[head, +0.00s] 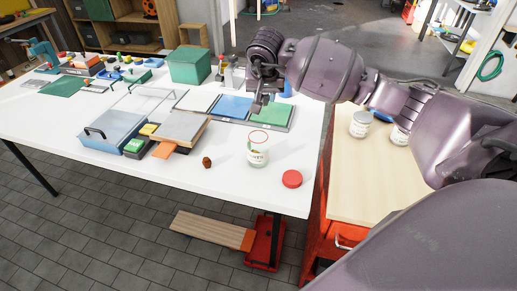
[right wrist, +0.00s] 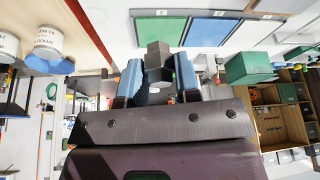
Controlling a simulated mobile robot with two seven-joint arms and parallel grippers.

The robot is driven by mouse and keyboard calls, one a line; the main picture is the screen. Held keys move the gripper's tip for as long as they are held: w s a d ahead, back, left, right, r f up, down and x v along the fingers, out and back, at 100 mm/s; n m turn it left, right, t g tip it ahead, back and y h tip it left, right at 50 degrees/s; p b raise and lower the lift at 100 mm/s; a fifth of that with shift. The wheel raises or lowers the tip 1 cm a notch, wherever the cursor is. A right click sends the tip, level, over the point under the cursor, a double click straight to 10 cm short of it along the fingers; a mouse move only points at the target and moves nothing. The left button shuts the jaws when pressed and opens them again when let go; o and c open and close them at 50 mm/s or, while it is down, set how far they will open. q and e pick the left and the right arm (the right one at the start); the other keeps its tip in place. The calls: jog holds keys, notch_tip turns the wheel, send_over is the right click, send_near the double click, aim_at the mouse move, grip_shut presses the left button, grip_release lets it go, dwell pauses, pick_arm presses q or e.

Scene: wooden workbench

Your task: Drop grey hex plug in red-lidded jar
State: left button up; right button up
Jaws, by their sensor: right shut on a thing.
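My right gripper (head: 262,100) is above the white table, behind the open jar in the head view. In the right wrist view its blue-tipped fingers (right wrist: 158,76) are shut on the grey hex plug (right wrist: 157,55). The clear jar (head: 257,156) with a pale label stands upright near the table's front right, its mouth showing a red ring. The red lid (head: 292,178) lies flat on the table, apart from the jar, to its front right. The plug is apart from the jar. My left gripper is not in view.
A brown lump (head: 207,162) lies left of the jar. Green and blue panels (head: 234,107) lie behind it. A clear bin (head: 112,128) and a green box (head: 189,66) stand farther left. White jars (head: 360,124) stand on the wooden surface at right.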

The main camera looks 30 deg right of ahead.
aim_at(264, 106)
jog(key=shift+f+b, duration=0.95)
jog(key=shift+f, duration=2.05)
jog(key=o, duration=1)
jog(key=shift+r, duration=0.1)
jog(key=p+v, duration=0.1)
jog(key=v, duration=0.9)
jog(key=shift+r, duration=0.3)
jog(key=shift+s, duration=0.1)
